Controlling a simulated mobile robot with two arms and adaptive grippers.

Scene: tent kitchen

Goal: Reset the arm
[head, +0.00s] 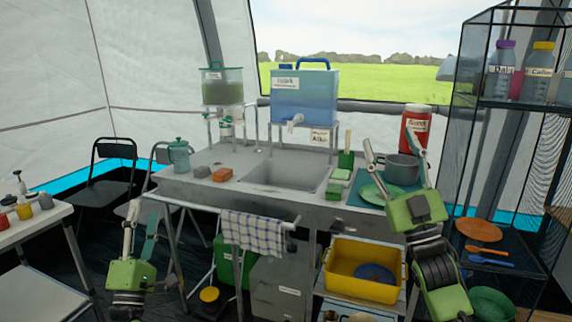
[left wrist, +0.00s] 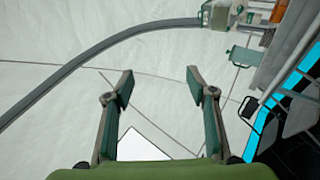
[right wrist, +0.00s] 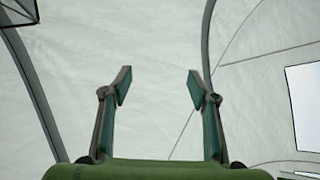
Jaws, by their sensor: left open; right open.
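My left gripper (head: 140,235) is at the lower left in the head view, pointing up, in front of the sink counter. It is open and empty; its two fingers (left wrist: 160,100) stand apart in the left wrist view with tent wall behind them. My right gripper (head: 393,158) is at the right in the head view, raised in front of the counter's right end. It is open and empty; its fingers (right wrist: 160,95) stand apart in the right wrist view against the tent fabric. My right gripper partly hides the green plate (head: 376,192) and grey pot (head: 402,168).
The sink counter (head: 205,162) holds a teal kettle (head: 179,155), an orange sponge (head: 222,174) and a red canister (head: 416,122). A blue water tank (head: 304,95) stands behind. A wire shelf (head: 520,160) is close on the right. A white table (head: 25,227) is at left.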

